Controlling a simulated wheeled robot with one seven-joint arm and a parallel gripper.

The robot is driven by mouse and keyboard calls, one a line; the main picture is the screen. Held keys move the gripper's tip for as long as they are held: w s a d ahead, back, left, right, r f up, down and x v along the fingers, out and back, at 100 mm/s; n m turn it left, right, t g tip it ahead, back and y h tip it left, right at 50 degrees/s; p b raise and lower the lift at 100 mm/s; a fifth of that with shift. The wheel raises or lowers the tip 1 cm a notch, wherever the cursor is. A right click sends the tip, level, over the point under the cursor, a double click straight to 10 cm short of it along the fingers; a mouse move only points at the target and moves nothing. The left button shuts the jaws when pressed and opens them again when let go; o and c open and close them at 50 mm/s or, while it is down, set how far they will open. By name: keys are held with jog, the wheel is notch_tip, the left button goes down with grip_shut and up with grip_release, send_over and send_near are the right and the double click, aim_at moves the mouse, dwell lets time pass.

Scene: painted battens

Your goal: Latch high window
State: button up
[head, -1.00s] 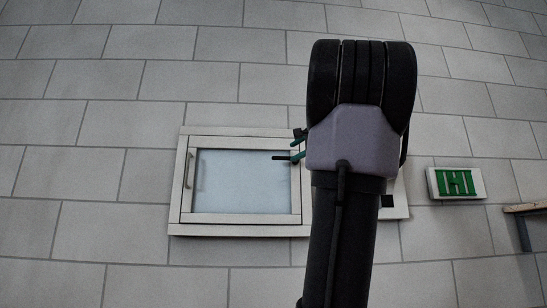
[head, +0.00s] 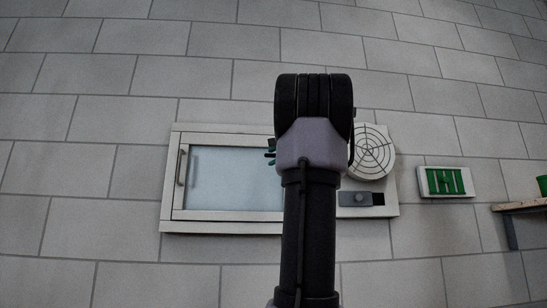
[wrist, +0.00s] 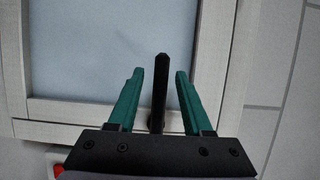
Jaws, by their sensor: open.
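The high window (head: 235,228) is set in the wall, with a pale frame and a frosted pane (head: 235,180); its sash looks flush with the frame. A metal pull handle (head: 181,167) is on its left side. In the wrist view, a dark latch handle (wrist: 161,85) stands out from the sash's edge rail over the pane. My gripper (wrist: 157,75) is open, its green fingers on either side of the handle with gaps visible. I cannot tell the handle's depth between them. In the head view my arm hides the handle and most of the gripper.
Right of the pane are a round vent grille (head: 372,152) and a small dark slider panel (head: 362,199). Further right are a green-marked sign (head: 445,182) and a wooden shelf (head: 520,206) with a green pot (head: 543,186). The wall left of the window is clear.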

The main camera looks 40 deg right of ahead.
grip_shut()
dwell(1.4)
